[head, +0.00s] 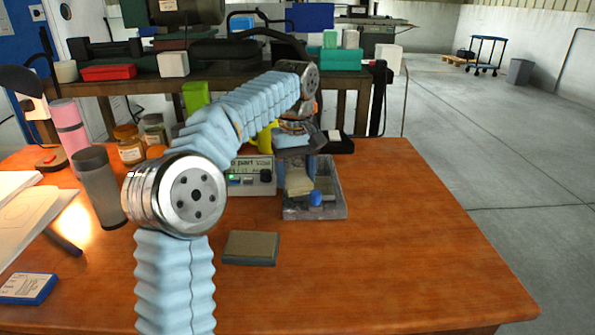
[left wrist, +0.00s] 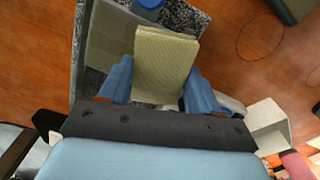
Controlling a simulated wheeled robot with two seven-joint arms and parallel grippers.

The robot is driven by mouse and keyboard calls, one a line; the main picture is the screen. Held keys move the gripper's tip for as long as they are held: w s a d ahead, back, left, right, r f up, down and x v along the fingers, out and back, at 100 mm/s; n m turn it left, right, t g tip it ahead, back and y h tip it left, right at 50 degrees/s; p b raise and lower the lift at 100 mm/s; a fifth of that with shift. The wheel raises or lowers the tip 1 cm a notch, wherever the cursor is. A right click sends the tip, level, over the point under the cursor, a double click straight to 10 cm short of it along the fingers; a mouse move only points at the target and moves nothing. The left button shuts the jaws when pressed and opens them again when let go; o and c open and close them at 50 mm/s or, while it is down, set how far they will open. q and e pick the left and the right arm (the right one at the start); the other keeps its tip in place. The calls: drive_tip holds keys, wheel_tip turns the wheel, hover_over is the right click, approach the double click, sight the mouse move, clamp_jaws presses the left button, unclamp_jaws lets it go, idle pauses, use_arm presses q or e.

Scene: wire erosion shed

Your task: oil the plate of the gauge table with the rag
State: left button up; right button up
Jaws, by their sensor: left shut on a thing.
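My left gripper (head: 297,168) points down over the gauge table (head: 322,210), a grey speckled slab with a raised rim on the wooden table. The gripper's blue fingers (left wrist: 158,88) are shut on a folded, pale yellow-beige rag (left wrist: 165,57). The rag also shows in the head view (head: 298,184), hanging below the fingers over the slab. In the left wrist view a smooth grey plate (left wrist: 108,42) lies on the speckled gauge table (left wrist: 184,15), partly behind the rag. I cannot tell whether the rag touches it. A blue knob (head: 316,198) stands beside the rag. My right gripper is out of view.
A small white labelled device (head: 250,178) stands left of the gauge table. A flat grey-brown block (head: 250,247) lies in front. A dark flask (head: 98,187), a pink bottle (head: 68,128) and jars (head: 130,148) stand at left. The table's right side is clear.

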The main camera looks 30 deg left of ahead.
sight(316, 185)
use_arm(q)
drive_tip(key=shift+w+d+r, duration=0.1)
drive_tip(key=shift+w+d, duration=0.3)
drive_tip(key=shift+d, duration=0.3)
drive_tip(key=shift+w+d, duration=0.55)
drive_tip(key=shift+d, duration=0.4)
drive_tip(key=shift+w+d, duration=0.6)
drive_tip(key=shift+d, duration=0.3)
drive_tip(key=shift+w+d, duration=0.55)
drive_tip(key=shift+d, duration=0.4)
drive_tip(key=shift+s+a, duration=0.45)
drive_tip(key=shift+a, duration=0.35)
drive_tip(key=shift+s+a, duration=0.45)
drive_tip(key=shift+a, duration=0.3)
drive_tip(key=shift+s+a+b, duration=0.15)
drive_tip(key=shift+s+a, duration=0.3)
drive_tip(key=shift+a, duration=0.25)
drive_tip(key=shift+s+a+b, duration=0.1)
drive_tip(key=shift+s+a, duration=0.3)
drive_tip(key=shift+a, duration=0.25)
drive_tip(key=shift+s+a+b, duration=0.15)
drive_tip(key=shift+s+a, duration=0.3)
drive_tip(key=shift+a, duration=0.25)
wheel_tip(316, 185, up, 2)
drive_tip(key=shift+r+p, duration=0.1)
drive_tip(key=shift+p, duration=0.7)
drive_tip(key=shift+r, duration=1.85)
